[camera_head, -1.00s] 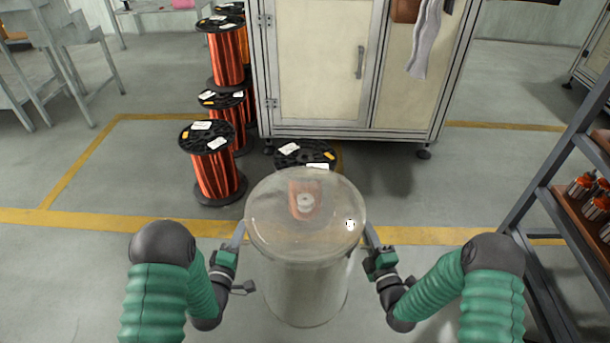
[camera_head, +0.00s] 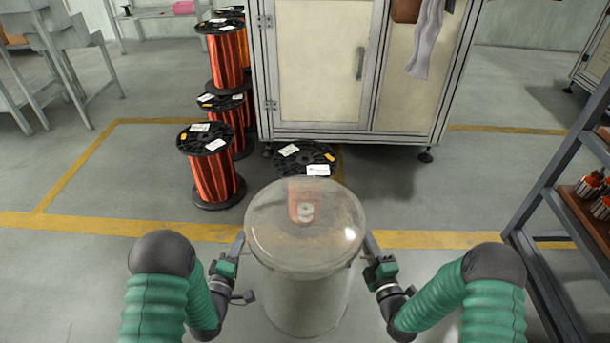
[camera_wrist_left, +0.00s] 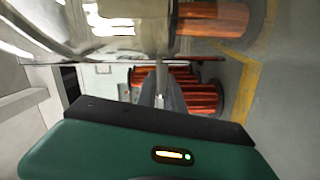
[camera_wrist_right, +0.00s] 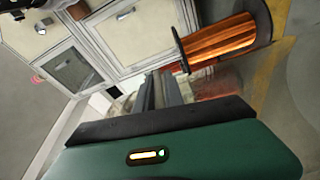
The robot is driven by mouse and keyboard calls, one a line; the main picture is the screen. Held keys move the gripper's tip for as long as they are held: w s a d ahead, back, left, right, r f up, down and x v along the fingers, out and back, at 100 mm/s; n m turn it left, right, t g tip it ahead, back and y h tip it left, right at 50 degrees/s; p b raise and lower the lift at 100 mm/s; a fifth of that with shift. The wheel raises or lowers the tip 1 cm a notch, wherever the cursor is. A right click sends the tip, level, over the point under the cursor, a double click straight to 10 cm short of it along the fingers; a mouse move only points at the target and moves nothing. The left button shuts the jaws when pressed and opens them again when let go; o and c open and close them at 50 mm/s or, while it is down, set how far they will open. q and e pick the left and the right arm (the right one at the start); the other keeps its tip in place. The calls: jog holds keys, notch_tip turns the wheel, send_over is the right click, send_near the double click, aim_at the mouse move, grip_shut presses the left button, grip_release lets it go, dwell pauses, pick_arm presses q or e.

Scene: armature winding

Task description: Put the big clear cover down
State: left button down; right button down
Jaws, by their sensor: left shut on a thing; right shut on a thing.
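The big clear cover (camera_head: 305,270) is a see-through upright cylinder with a round domed top, in the middle of the head view. My left gripper (camera_head: 240,243) is shut on its left side near the rim, and my right gripper (camera_head: 369,243) is shut on its right side. The cover is held between both grippers in front of me. Its curved wall fills the top of the left wrist view (camera_wrist_left: 100,35). The floor shows through it. I cannot tell how far its bottom edge is from the floor.
Wire spools (camera_head: 212,170) stand stacked at the left, and another spool (camera_head: 305,158) stands just beyond the cover. A cream cabinet (camera_head: 320,70) is behind. A shelf rack (camera_head: 545,185) with parts is at the right. Floor with a yellow line (camera_head: 90,219) is free at the left.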

pick_arm(q)
jog(key=shift+r, duration=0.1)
pick_arm(e)
jog(key=shift+r, duration=0.1)
